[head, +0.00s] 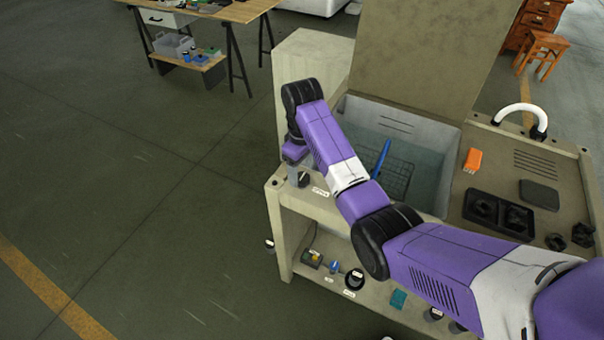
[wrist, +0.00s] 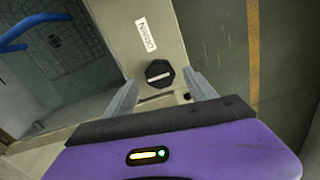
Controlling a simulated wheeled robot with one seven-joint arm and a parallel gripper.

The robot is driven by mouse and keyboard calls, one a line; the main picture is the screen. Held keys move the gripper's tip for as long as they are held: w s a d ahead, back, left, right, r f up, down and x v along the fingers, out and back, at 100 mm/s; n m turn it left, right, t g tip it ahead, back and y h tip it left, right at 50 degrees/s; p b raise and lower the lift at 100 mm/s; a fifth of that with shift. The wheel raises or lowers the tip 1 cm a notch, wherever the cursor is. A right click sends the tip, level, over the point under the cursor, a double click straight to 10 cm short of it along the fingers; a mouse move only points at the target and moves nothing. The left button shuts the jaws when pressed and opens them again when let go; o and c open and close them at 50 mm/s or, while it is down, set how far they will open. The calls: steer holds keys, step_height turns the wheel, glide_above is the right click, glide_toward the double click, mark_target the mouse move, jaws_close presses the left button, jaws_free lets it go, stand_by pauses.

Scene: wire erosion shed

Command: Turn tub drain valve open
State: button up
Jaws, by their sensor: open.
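The drain valve is a black knob (wrist: 159,75) with a pale bar across its face, on the beige rim of the tub bench. A white label (wrist: 146,37) reading "DRAIN" lies beside it in the wrist view. My gripper (wrist: 164,88) is open, its two grey fingers on either side of the knob with visible gaps; I cannot tell whether either touches it. In the head view the knob (head: 304,180) shows at the bench's front left corner, just by my gripper (head: 298,172). The tub (head: 425,150) holds water and a wire basket.
An orange item (head: 473,160), black trays (head: 498,213) and a white curved hose (head: 520,112) are on the right deck. The lower shelf (head: 330,245) holds small parts. Open floor lies left.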

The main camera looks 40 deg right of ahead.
step_height(320, 180, up, 6)
steer(key=shift+f, duration=0.1)
stand_by(0.6)
steer(key=shift+w, duration=0.25)
steer(key=w+d+r+m+t+h, duration=0.2)
steer(key=w+r+t, duration=0.3)
steer(key=w, duration=0.4)
steer(key=m+t+b, duration=0.2)
steer(key=t+b, duration=0.1)
steer(key=t, duration=0.8)
glide_above(301, 176)
steer(key=s+a, duration=0.8)
steer(key=a, duration=0.1)
step_height(301, 176, down, 4)
steer(key=s+a+y+b, duration=0.1)
steer(key=s+a, duration=0.3)
steer(key=s, duration=1.2)
steer(key=s+a+n+g+y+b, duration=0.1)
steer(key=s+a+b, duration=0.2)
steer(key=s, duration=1.2)
steer(key=shift+s+a+r, duration=0.15)
steer(key=shift+s+a, duration=0.2)
steer(key=shift+a, duration=0.3)
